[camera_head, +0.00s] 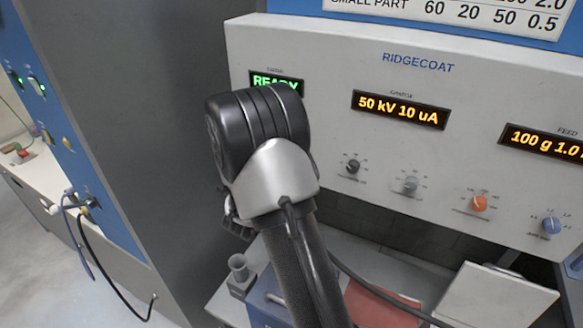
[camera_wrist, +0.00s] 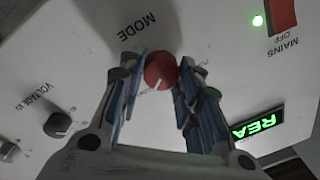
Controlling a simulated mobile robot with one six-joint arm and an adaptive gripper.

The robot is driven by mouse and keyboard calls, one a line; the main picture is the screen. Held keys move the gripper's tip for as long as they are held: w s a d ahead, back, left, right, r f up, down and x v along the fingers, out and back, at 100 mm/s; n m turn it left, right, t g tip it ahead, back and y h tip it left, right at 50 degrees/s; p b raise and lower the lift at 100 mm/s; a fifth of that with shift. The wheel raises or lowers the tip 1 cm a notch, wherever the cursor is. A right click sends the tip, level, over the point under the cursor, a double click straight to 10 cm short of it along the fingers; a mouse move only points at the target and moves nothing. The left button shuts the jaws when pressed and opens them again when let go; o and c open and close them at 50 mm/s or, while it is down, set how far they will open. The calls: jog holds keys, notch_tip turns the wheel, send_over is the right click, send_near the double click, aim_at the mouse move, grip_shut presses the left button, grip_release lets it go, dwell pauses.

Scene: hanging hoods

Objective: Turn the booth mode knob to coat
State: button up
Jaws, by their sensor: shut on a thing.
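The red booth mode knob (camera_wrist: 160,66) is on the white panel beside the printed word MODE in the wrist view. A short white pointer line on it points down and slightly left in that view. My gripper (camera_wrist: 160,72) has one finger on each side of the knob and is shut on it. The position labels around the knob are mostly hidden by my fingers, and I cannot read which one the pointer meets. In the head view my arm hides the mode knob and most of the gripper.
The RIDGECOAT panel (camera_head: 330,70) carries a black knob (camera_head: 353,166), a grey knob (camera_head: 411,184), an orange knob (camera_head: 479,202) and a blue knob (camera_head: 551,225). The black voltage knob (camera_wrist: 57,125) and red mains switch (camera_wrist: 283,15) lie either side of my gripper. A green display (camera_wrist: 257,126) is close by.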

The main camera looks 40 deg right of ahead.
jog(key=shift+f+m+b, duration=0.15)
jog(key=shift+m+b, duration=0.45)
jog(key=shift+b, duration=0.25)
jog(key=o, duration=1)
jog(key=shift+o, duration=0.2)
jog(key=v, duration=1.2)
